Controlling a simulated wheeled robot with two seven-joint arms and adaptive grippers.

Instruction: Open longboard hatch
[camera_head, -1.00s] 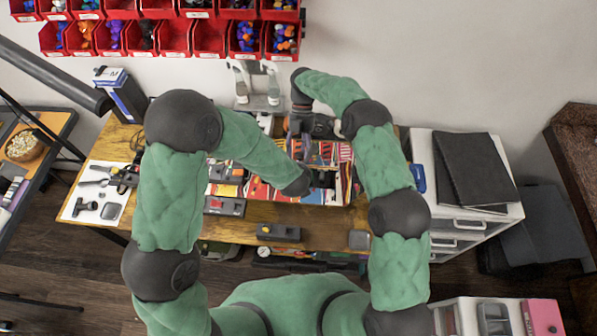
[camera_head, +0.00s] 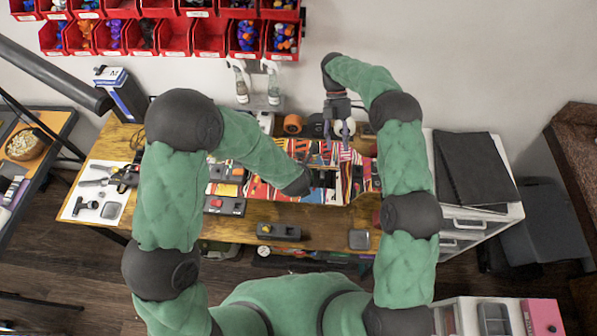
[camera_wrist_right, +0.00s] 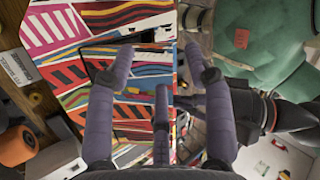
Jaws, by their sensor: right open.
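The longboard (camera_head: 277,194) has a red, white, blue and orange graphic and lies across the workbench. It fills the left of the right wrist view (camera_wrist_right: 95,55), where a dark rectangular outline shows in the graphic; I cannot tell for sure how far the hatch stands open. My right gripper (camera_head: 339,146) points down over the board's right part; in the wrist view its purple-grey fingers (camera_wrist_right: 160,65) are spread with nothing between them. My left gripper (camera_head: 324,180) is low at the board's right part, also dark in the wrist view (camera_wrist_right: 245,110); its fingertips are unclear.
An orange roll (camera_head: 293,124) stands behind the board. Black-grey boxes (camera_head: 279,232) sit at the bench (camera_head: 215,232) front. Tools lie on a white mat (camera_head: 85,207) at left. A drawer cabinet (camera_head: 470,218) with black folders stands at right. Red bins (camera_head: 210,38) hang above.

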